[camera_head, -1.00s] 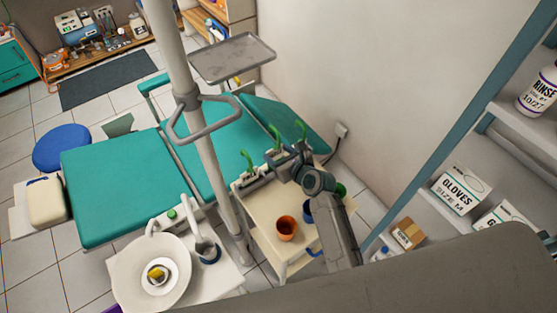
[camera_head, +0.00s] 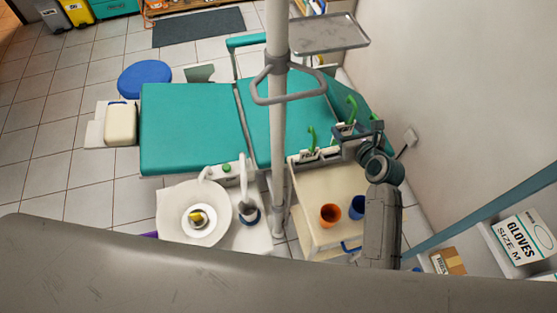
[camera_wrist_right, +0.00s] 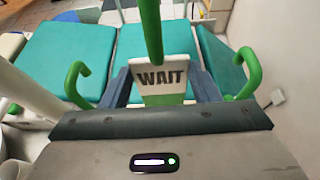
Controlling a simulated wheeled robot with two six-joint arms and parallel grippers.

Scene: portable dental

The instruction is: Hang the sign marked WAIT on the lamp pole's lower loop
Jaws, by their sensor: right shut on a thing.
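The white WAIT sign (camera_wrist_right: 162,78) with dark letters and a green hook (camera_wrist_right: 151,30) is between the blue fingers of my right gripper (camera_wrist_right: 165,88), which is shut on it. In the head view my right gripper (camera_head: 345,146) is at the cart's far edge, among white signs with green hooks; the lettering there is too small to read surely. The lamp pole (camera_head: 278,150) stands left of the gripper. A grey angular loop (camera_head: 290,99) juts from it, empty; no other loop shows. My left gripper is not in view.
A cream cart (camera_head: 305,188) carries an orange cup (camera_head: 330,214) and a blue cup (camera_head: 357,206). Other green hooks flank the held sign, at left (camera_wrist_right: 76,82) and right (camera_wrist_right: 247,74). A metal tray (camera_head: 330,35), teal chair (camera_head: 190,125) and white basin (camera_head: 172,215) surround the pole.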

